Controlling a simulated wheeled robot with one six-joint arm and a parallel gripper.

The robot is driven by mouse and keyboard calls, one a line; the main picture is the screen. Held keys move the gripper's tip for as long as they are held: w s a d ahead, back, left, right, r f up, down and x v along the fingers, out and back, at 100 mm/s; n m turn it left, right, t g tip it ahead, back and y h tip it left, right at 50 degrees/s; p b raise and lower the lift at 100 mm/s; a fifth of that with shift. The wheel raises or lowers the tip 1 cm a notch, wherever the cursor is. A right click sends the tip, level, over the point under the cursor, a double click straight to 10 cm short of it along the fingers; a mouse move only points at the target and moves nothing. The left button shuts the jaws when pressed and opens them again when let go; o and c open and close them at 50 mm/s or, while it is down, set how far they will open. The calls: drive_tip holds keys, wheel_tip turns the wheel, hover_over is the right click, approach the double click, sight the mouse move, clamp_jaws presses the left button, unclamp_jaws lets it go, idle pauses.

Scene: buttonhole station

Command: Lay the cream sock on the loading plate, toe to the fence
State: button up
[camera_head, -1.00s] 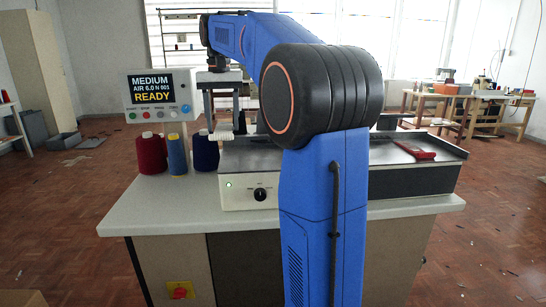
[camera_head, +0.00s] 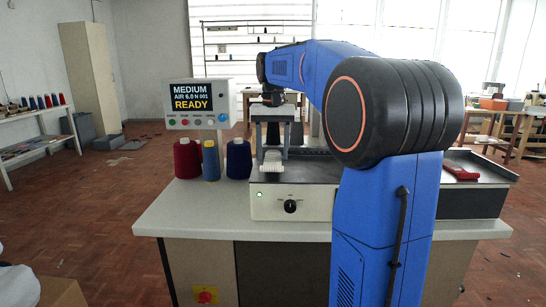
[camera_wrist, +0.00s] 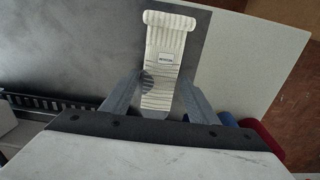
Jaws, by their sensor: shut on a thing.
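My gripper (camera_head: 272,150) points down over the left end of the machine's grey top plate (camera_head: 310,174), shut on the cream sock (camera_head: 272,166).
Red (camera_head: 187,159), blue (camera_head: 211,160) and navy (camera_head: 238,158) thread cones stand left of the machine. A screen box (camera_head: 198,104) reading READY is behind them. A red object (camera_head: 461,173) lies on the plate's right part. My arm hides the middle.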

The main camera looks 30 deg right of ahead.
sight(273, 159)
drive_tip(key=shift+f, duration=0.85)
drive_tip(key=shift+f, duration=0.15)
drive_tip(key=o, duration=1)
wheel_tip(273, 159, up, 12)
drive_tip(key=shift+r, duration=0.15)
drive_tip(key=shift+s+a, duration=0.1)
